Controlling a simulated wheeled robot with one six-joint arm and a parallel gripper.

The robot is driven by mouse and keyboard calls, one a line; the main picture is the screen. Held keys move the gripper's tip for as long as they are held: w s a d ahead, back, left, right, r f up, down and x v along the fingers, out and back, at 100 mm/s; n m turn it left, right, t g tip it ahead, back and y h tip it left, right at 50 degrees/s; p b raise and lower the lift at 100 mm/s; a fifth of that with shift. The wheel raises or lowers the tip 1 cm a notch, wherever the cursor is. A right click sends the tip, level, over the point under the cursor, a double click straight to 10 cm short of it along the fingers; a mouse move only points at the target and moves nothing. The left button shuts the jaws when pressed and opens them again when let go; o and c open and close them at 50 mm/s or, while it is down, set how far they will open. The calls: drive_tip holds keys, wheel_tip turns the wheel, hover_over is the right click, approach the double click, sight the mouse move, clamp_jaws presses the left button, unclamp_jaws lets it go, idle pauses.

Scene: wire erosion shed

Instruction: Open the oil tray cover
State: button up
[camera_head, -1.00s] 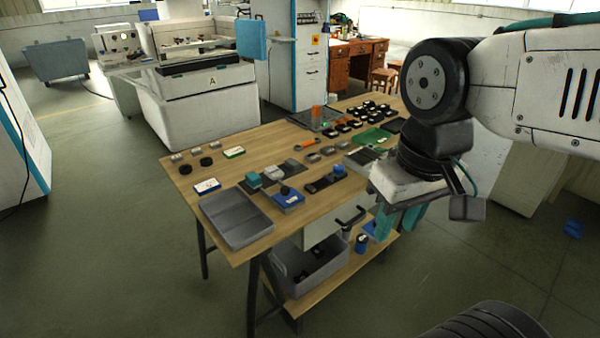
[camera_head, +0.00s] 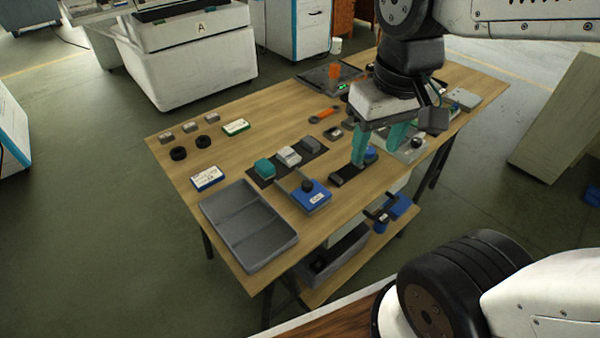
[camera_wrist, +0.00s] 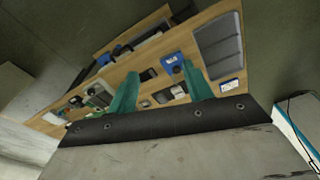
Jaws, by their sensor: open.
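A blue box-like cover with a round black knob and a white label (camera_head: 314,201) lies near the front edge of the wooden workbench, just right of a grey tray. I take it for the oil tray cover; its label is too small to read surely. A grey plate edge shows behind it. It also shows in the wrist view (camera_wrist: 174,58), near the right fingertip. My gripper (camera_head: 378,156) has two teal fingers spread apart with nothing between them. It hangs over the bench to the right of the cover, apart from it. The wrist view shows the gripper (camera_wrist: 160,70) empty too.
The grey divided tray (camera_head: 250,232) fills the bench's front left corner. A dark mat (camera_head: 263,180) behind the cover bears teal, white and grey blocks. A black strip (camera_head: 350,174) lies below my gripper.

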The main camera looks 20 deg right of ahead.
drive_tip(key=w+a+f+n, duration=0.1)
drive_tip(key=w+a+f, duration=0.1)
drive_tip(key=w+f, duration=0.8)
drive_tip(key=g, duration=0.1)
hover_over(307, 183)
drive_tip(key=shift+n, duration=0.3)
wheel_tip(307, 183, down, 8)
drive_tip(key=shift+s+r, duration=0.15)
wheel_tip(307, 183, down, 8)
drive_tip(key=shift+f, duration=0.1)
